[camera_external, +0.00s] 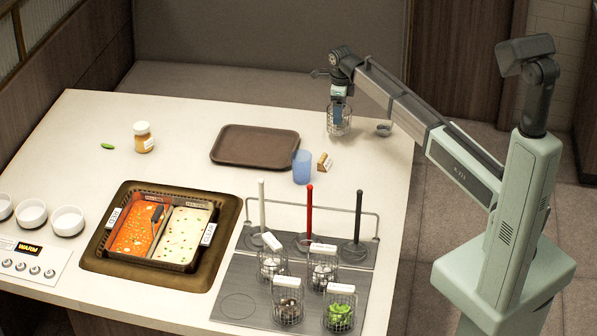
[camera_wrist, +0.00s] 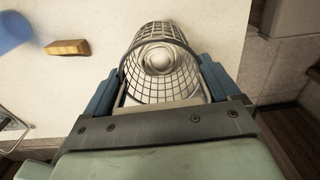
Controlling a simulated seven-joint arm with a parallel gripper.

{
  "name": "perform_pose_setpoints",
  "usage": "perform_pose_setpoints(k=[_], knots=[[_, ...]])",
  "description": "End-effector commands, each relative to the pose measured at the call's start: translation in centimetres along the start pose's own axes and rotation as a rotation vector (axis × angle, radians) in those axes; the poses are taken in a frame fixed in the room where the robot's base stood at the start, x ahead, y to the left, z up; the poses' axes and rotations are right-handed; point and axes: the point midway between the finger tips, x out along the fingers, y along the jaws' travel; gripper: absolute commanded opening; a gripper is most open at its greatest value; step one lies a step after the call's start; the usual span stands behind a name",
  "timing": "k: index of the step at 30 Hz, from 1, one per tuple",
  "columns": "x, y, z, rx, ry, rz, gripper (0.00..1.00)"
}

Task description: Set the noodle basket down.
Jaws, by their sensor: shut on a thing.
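My gripper (camera_external: 339,98) is at the far right corner of the counter, with its blue fingers pointing down. It is shut on a wire noodle basket (camera_external: 339,123). In the wrist view the basket (camera_wrist: 160,62) sits between the two fingers of my gripper (camera_wrist: 160,88), with a pale round thing showing inside or through its mesh. The basket is over the pale counter top (camera_external: 250,188). I cannot tell whether its bottom touches the counter.
Several wire baskets (camera_external: 288,312) and upright utensils stand nearer the front. The counter's right edge is close.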

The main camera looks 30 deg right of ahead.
Motion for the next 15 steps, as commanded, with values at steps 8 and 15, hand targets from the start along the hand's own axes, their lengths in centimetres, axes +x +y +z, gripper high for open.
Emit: perform_pose_setpoints(k=[8,15], knots=[[2.9,0.0,0.0,0.000,0.001,0.001,0.47],[3.7,0.0,0.0,0.000,0.000,0.000,0.47]])
